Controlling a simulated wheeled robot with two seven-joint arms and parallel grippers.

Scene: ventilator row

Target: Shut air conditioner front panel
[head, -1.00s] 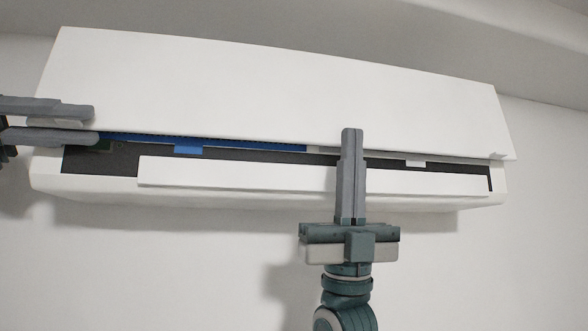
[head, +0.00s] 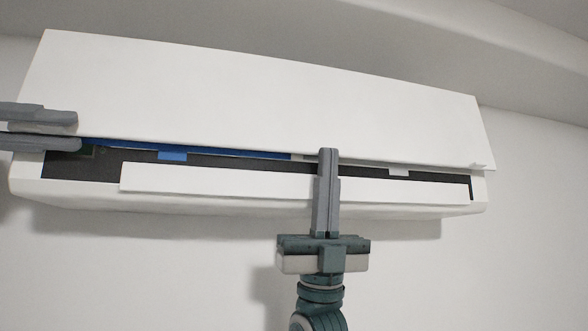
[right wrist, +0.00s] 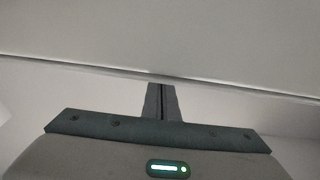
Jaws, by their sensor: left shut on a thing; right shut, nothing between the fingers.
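The white air conditioner (head: 60,190) is mounted on the wall, and its front panel (head: 260,95) is tilted out at the bottom. A dark gap with a blue filter edge (head: 172,156) shows below the panel's lower edge. My left gripper (head: 76,131) is shut on the panel's lower left edge, one finger above and one below it. My right gripper (head: 327,152) is shut and empty, pointing up in front of the gap near the panel's lower edge. In the right wrist view its fingers (right wrist: 161,90) overlap the panel's edge (right wrist: 230,84); I cannot tell whether they touch.
A white louver flap (head: 230,185) runs along the lower front of the unit. The ceiling (head: 420,40) is close above. The wall (head: 150,280) below the unit is bare.

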